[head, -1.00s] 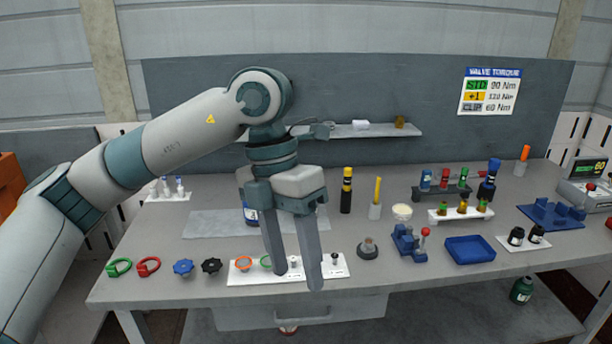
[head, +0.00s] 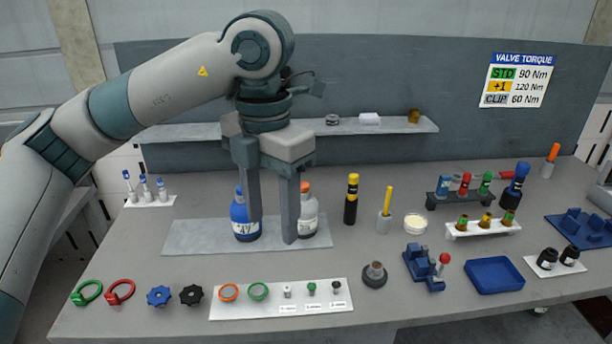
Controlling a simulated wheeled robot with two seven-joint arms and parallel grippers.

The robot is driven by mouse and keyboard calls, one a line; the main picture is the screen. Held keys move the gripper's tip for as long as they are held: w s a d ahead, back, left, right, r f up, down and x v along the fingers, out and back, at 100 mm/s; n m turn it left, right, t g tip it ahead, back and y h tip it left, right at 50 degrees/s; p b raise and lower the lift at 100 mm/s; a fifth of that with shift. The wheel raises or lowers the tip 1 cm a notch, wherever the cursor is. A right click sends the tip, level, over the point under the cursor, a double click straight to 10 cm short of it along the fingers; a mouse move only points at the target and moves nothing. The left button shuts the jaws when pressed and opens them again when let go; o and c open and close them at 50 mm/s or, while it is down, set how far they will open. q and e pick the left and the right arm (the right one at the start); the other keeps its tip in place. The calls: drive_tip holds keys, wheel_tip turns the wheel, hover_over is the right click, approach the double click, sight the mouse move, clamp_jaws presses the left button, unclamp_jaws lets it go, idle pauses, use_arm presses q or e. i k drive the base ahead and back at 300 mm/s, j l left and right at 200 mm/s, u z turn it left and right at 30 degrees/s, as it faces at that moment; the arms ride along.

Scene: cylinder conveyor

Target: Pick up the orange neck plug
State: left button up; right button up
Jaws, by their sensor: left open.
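My left gripper (head: 271,238) is open and points down over the grey mat (head: 188,236). No object shows between its fingers. An orange plug or cap (head: 305,187) sits on top of a white-labelled bottle (head: 308,218), just right of the right finger, which partly covers the bottle. A blue bottle (head: 240,217) stands behind the left finger. I cannot tell the depth between fingers and bottles. An orange ring (head: 229,292) lies on the white card in front. My right gripper is not in view.
The white card (head: 331,300) also holds a green ring (head: 258,291) and small plugs. Black-and-yellow (head: 351,200) and yellow (head: 386,205) upright items stand to the right. A wall shelf (head: 190,132) runs behind my arm. Knobs and clamps lie front left.

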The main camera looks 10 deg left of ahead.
sight(305, 186)
drive_tip(key=i, duration=1.25)
